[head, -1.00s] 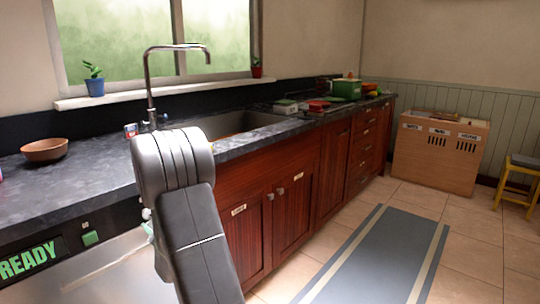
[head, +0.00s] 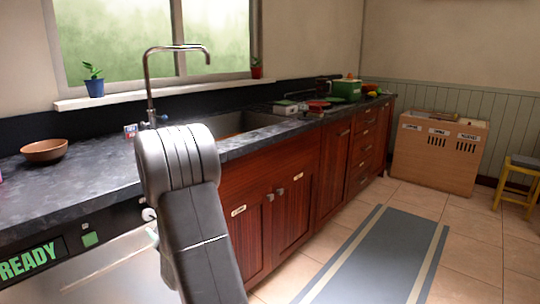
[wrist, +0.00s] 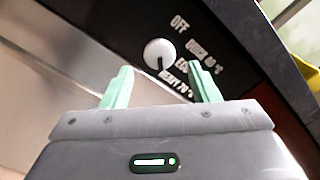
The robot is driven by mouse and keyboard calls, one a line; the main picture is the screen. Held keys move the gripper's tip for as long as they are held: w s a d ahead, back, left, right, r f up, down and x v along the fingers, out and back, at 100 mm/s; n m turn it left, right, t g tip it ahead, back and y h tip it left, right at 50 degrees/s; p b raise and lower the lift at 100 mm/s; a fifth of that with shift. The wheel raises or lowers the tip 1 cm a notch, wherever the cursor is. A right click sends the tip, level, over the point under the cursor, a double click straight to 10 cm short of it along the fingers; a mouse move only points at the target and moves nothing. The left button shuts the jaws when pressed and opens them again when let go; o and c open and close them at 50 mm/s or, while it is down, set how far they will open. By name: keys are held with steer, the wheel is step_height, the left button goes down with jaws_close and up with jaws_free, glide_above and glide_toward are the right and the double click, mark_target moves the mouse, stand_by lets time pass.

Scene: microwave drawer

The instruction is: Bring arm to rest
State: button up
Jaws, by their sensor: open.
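In the wrist view my gripper (wrist: 159,72) is open, its two pale green fingers spread apart with nothing visible held between them. A round white knob (wrist: 160,53) sits on a dark panel just beyond the fingertips. The lettering around it reads OFF, QUICK, ECO and HEAVY. The knob's dark mark points down, towards the HEAVY side. In the head view my grey arm (head: 205,235) is bent in front of the counter and hides most of the gripper. A pale round part, apparently the knob (head: 149,214), shows at its left edge.
The appliance front (head: 95,280) has a green READY display (head: 30,262) and a green button (head: 90,239). The dark countertop (head: 85,185) holds a brown bowl (head: 44,151). Red wooden cabinets (head: 255,205) stand right of my arm. The floor around the blue-grey mat (head: 380,255) is clear.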

mark_target(150, 216)
steer(key=v, duration=1)
steer(key=x, duration=1.4)
steer(key=shift+w+a+b, duration=0.25)
steer(key=shift+a+b, duration=0.05)
steer(key=shift+a, duration=0.05)
steer(key=shift+s+d+n, duration=0.1)
steer(key=shift+d+n, duration=0.05)
steer(key=shift+n, duration=0.75)
steer(key=n+b, duration=0.1)
steer(key=n, duration=0.3)
steer(key=n+b, duration=0.1)
steer(key=n, duration=0.4)
steer(key=shift+r+n+b, duration=0.15)
steer(key=shift+n+b, duration=0.15)
steer(key=shift+b, duration=0.05)
steer(key=n+b, duration=0.1)
steer(key=n, duration=0.4)
steer(key=shift+r+n, duration=0.1)
steer(key=shift+n, duration=0.2)
steer(key=n, duration=0.5)
steer(key=shift+r+b, duration=0.1)
steer(key=shift+b, duration=0.3)
